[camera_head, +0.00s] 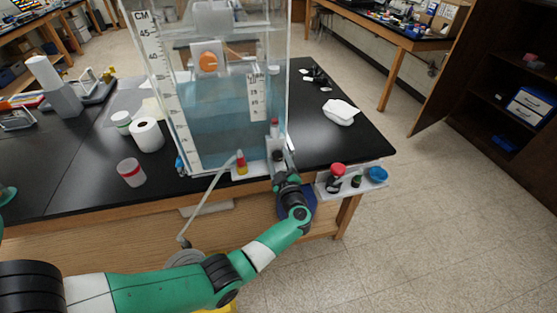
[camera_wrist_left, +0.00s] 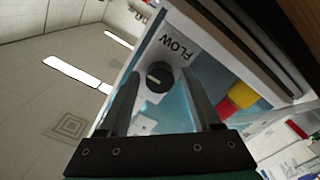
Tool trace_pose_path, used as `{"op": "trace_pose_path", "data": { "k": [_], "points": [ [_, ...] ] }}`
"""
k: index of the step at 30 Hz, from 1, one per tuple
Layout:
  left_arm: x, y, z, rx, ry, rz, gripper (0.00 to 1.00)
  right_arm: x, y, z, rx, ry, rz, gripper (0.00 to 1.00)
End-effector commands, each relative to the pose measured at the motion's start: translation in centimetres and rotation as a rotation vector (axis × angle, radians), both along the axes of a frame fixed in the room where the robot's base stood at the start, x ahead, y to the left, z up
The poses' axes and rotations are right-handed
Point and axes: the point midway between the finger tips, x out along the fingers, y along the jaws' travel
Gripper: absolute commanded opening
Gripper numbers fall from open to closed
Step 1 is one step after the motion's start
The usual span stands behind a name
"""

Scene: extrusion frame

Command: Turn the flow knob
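The flow knob (camera_wrist_left: 159,77) is a round black dial with a light pointer mark, on a pale panel beside the printed FLOW label (camera_wrist_left: 180,47). In the wrist view it lies between the fingertips of my left gripper (camera_wrist_left: 162,78), which is open, one dark finger to each side. I cannot tell whether the fingers touch it. In the head view my left gripper (camera_head: 278,157) is at the lower front right corner of the clear water tank (camera_head: 215,120), and I cannot make out the knob there. My right gripper is not in view.
A red and yellow fitting (camera_head: 241,163) with a hose sits left of my gripper; it also shows in the wrist view (camera_wrist_left: 239,96). A side shelf (camera_head: 322,187) with small jars is to the right. A paper roll (camera_head: 147,135) and a cup (camera_head: 131,172) stand left on the black bench.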

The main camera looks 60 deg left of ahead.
Motion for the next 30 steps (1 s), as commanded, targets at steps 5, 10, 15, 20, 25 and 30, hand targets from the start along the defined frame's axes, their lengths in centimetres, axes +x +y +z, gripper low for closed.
{"op": "trace_pose_path", "data": {
  "k": [5,10,15,20,25,30],
  "points": [
    [-0.01,-0.03,-0.01,0.000,0.000,0.000,0.30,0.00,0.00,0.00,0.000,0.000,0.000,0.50],
    [-0.01,-0.04,-0.01,0.000,0.000,0.000,0.00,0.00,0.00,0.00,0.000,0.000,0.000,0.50],
    [-0.01,-0.04,-0.01,0.000,-0.001,0.000,0.00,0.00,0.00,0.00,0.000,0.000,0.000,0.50],
    [-0.02,-0.04,-0.02,-0.004,-0.019,0.000,0.00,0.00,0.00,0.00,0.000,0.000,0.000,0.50],
    [-0.02,-0.04,-0.02,-0.017,-0.076,0.000,0.00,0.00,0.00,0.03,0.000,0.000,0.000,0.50],
    [-0.03,-0.03,-0.05,-0.040,-0.183,0.000,0.00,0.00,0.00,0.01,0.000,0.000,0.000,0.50]
  ]
}}
